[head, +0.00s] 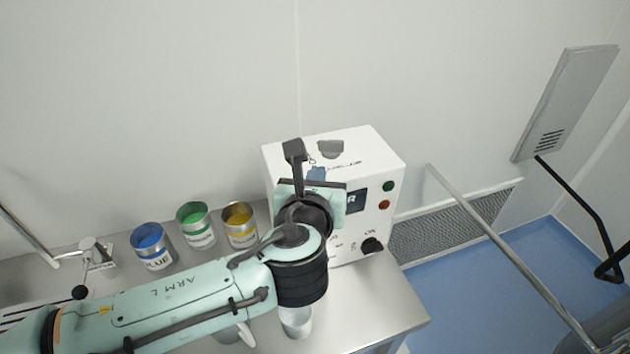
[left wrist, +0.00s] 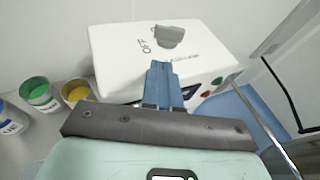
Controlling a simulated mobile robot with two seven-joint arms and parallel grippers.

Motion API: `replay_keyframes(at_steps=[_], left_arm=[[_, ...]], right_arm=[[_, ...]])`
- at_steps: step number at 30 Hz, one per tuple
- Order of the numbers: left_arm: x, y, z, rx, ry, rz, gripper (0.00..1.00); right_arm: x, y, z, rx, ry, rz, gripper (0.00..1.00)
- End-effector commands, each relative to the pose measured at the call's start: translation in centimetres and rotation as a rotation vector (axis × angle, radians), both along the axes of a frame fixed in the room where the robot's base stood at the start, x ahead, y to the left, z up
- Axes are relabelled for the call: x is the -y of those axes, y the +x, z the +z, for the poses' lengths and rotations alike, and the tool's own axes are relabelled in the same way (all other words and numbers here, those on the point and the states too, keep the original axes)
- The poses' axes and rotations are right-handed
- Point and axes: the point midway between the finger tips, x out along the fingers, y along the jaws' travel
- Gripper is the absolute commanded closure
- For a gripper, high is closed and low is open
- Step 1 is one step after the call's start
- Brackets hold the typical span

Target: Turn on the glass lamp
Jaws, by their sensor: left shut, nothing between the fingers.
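A white box-shaped unit (head: 360,155) stands on the metal table. A grey knob (head: 330,149) sits on its top; in the left wrist view the knob (left wrist: 169,37) has the word OFF beside it. The front has a dark display (head: 357,201), a green button (head: 388,186), a red button (head: 385,204) and a black knob (head: 371,245). I cannot tell which part is the glass lamp. My left gripper (head: 317,174) is shut and empty at the unit's upper front edge; its blue fingers (left wrist: 159,68) point toward the grey knob, apart from it. My arm hides part of the front.
Blue (head: 152,261), green (head: 200,238) and yellow (head: 242,239) paint cans stand left of the unit. A clear glass container (head: 296,321) stands near the table's front. A metal rail (head: 500,245) slants at the right, above blue floor. The table's right front corner (head: 395,305) is bare.

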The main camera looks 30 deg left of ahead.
Motion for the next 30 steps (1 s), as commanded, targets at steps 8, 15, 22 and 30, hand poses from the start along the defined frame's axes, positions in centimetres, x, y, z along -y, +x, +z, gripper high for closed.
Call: replay_keyframes(at_steps=[8,15,22,30], left_arm=[[-2.3,5.2,-1.5,-0.002,0.000,0.002,1.00],[-3.3,7.6,-1.4,0.001,-0.001,-0.001,1.00],[-3.5,8.0,-1.5,0.000,-0.001,0.000,1.00],[-3.5,8.0,-1.4,0.000,-0.001,-0.002,1.00]], right_arm=[[0.0,0.3,0.5,0.003,0.000,0.000,0.57],[0.0,0.7,1.1,0.008,0.001,0.000,0.57],[0.0,0.7,1.2,0.008,0.001,0.000,0.57],[0.0,0.7,1.2,0.008,0.001,0.000,0.57]])
